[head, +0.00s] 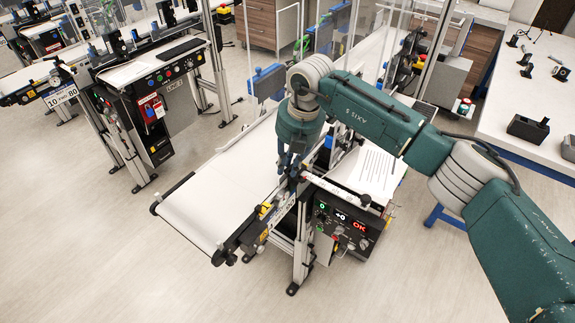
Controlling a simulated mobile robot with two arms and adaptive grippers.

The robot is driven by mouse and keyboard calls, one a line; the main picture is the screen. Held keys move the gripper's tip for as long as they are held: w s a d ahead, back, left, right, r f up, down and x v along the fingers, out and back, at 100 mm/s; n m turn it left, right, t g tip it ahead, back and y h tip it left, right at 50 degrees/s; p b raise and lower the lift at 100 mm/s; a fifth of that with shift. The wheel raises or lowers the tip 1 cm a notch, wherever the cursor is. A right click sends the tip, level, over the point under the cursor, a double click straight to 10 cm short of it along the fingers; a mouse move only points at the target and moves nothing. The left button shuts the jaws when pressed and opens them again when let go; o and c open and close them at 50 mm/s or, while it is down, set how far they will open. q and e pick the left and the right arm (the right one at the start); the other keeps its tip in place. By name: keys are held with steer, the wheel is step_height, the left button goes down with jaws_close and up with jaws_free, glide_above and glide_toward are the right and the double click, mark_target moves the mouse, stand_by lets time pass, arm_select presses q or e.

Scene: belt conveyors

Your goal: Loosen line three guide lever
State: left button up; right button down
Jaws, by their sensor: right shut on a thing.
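My right arm comes in from the right, and its gripper (292,174) points down at the right-hand side rail of the middle belt conveyor (222,192). The gripper is shut on a small part at that rail, which I take to be the guide lever. The fingers hide most of the lever, so its angle cannot be told. A control box (347,226) with lit green, white and red displays hangs just right of and below the gripper. My left gripper is not in view.
Another conveyor with a black control panel (160,82) stands at the left. Clear guard panels (330,40) rise behind the middle belt. A white bench (520,100) with small black devices is at the right. The floor in front is free.

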steer(key=shift+d+f+n+b, duration=0.1)
steer(key=shift+f+n+b, duration=0.05)
steer(key=shift+n+b, duration=0.2)
steer(key=d+n+g+b, duration=0.1)
steer(key=n+b, duration=0.1)
steer(key=n, duration=0.2)
steer(key=d+n+b, duration=0.2)
steer(key=n, duration=0.3)
steer(key=d+n+g+b, duration=0.1)
steer(key=d+n+b, duration=0.1)
steer(key=n, duration=0.3)
steer(key=shift+w+d+r+n+g+b, duration=0.1)
steer(key=shift+w+r+n+g+b, duration=0.2)
steer(key=shift+b, duration=0.15)
steer(key=shift+w+d+n+h+p, duration=0.15)
steer(key=shift+w+n+p, duration=0.05)
steer(key=shift+n, duration=0.5)
steer(key=shift+w+d+n+h+p, duration=0.15)
steer(key=shift+w+n+p, duration=0.05)
steer(key=shift+n, duration=0.45)
steer(key=c, duration=1.6)
jaws_free()
steer(key=shift+d, duration=0.1)
